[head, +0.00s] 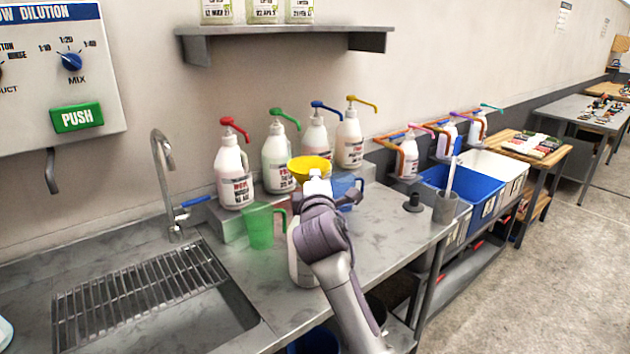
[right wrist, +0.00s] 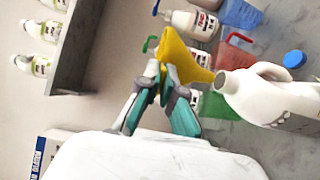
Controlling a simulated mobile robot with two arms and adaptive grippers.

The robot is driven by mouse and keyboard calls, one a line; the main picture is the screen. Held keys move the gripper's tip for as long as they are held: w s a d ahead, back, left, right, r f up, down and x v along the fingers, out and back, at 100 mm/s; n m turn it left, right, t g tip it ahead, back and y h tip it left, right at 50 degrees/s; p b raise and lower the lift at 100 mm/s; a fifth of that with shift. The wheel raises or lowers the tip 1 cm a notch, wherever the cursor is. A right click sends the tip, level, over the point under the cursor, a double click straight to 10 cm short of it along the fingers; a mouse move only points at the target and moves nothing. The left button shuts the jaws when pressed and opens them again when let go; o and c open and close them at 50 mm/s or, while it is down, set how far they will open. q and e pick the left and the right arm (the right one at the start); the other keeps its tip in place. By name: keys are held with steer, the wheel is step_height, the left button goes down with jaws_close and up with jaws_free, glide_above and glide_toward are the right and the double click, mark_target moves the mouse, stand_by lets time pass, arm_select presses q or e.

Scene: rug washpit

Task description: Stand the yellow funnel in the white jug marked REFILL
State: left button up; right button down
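The yellow funnel (head: 310,164) is held by my right gripper (head: 316,180), with its wide mouth up. In the right wrist view, the funnel (right wrist: 182,55) sits between the fingertips of my gripper (right wrist: 164,80), which are closed on its rim side. The white jug (head: 299,262) stands on the counter, mostly hidden behind my right arm. In the right wrist view the jug (right wrist: 262,95) shows its open mouth and handle, with dark lettering I cannot read. The funnel's narrow end is close to the jug's mouth; I cannot tell whether it is inside. My left gripper is not in view.
A green measuring jug (head: 259,226) stands left of the white jug, and a blue jug (head: 346,188) behind it. Several pump bottles (head: 277,160) line the back ledge. A blue cap (right wrist: 294,59) lies nearby.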

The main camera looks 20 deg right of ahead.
steer(key=shift+f+b, duration=0.8)
steer(key=shift+f, duration=1.3)
steer(key=c, duration=1.2)
jaws_free()
steer(key=shift+c, duration=0.2)
steer(key=shift+s, duration=0.1)
steer(key=v, duration=1.2)
